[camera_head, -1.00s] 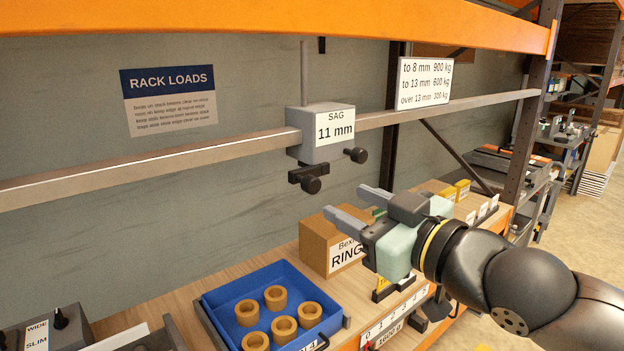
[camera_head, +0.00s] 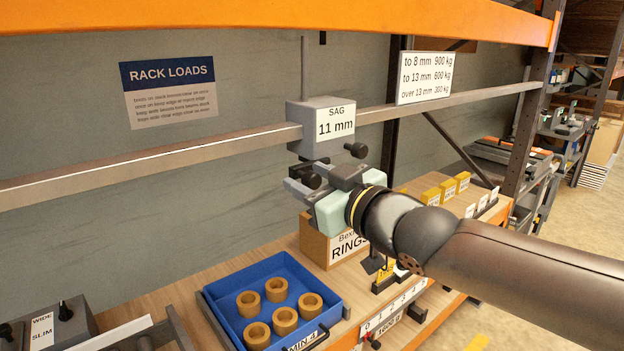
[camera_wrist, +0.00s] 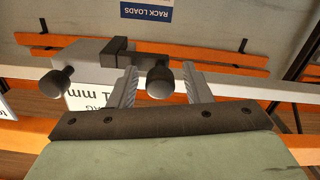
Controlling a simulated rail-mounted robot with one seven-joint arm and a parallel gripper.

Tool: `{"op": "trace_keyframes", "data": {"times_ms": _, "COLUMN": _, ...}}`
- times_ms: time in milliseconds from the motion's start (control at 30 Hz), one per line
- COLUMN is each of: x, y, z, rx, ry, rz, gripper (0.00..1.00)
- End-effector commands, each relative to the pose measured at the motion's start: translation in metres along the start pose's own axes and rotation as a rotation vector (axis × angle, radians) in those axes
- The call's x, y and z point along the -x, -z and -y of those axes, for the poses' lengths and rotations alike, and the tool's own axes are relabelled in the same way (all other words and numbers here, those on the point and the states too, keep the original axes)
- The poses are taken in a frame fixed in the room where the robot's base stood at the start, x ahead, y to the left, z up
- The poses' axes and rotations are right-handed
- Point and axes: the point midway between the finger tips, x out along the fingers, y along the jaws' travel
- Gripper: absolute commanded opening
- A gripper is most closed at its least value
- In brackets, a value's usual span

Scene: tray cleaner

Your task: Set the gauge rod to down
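The sag gauge (camera_head: 306,117) is a grey box on the rail, labelled "SAG 11 mm". Its thin grey rod (camera_head: 304,68) stands upright above the box. One black knob (camera_head: 356,150) sticks out at the lower right of the box. A second black knob (camera_wrist: 159,84), on a black block (camera_wrist: 120,55), is under the box and partly hidden by my gripper in the head view. My gripper (camera_head: 313,178) is open just below the gauge. In the wrist view its fingers are on either side of the second knob, with gaps visible; contact cannot be told.
The grey rail (camera_head: 150,163) runs across behind my gripper. A load sign (camera_head: 424,78) hangs on its right part. Below are a carton of rings (camera_head: 313,242) and a blue tray (camera_head: 276,262) with several rings. An orange beam (camera_head: 250,17) crosses overhead.

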Motion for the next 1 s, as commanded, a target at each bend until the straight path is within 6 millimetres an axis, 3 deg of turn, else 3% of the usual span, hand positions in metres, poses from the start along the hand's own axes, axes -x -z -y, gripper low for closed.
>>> {"op": "trace_keyframes", "data": {"times_ms": 33, "x": 0.000, "y": 0.000, "z": 0.000, "rx": 0.000, "ry": 0.000, "rz": 0.000, "gripper": 0.30}}
{"op": "trace_keyframes", "data": {"times_ms": 133, "x": 0.000, "y": 0.000, "z": 0.000, "rx": 0.000, "ry": 0.000, "rz": 0.000, "gripper": 0.02}}
{"op": "trace_keyframes", "data": {"times_ms": 167, "x": 0.000, "y": 0.000, "z": 0.000, "rx": 0.000, "ry": 0.000, "rz": 0.000, "gripper": 0.00}}
{"op": "trace_keyframes", "data": {"times_ms": 433, "x": 0.000, "y": -0.014, "z": 0.003, "rx": 0.001, "ry": 0.000, "rz": 0.001, "gripper": 0.00}}
{"op": "trace_keyframes", "data": {"times_ms": 800, "x": 0.000, "y": -0.078, "z": 0.016, "rx": 0.002, "ry": 0.001, "rz": 0.002, "gripper": 0.00}}
{"op": "trace_keyframes", "data": {"times_ms": 1000, "x": 0.000, "y": -0.080, "z": 0.016, "rx": 0.001, "ry": 0.001, "rz": 0.006, "gripper": 0.00}}
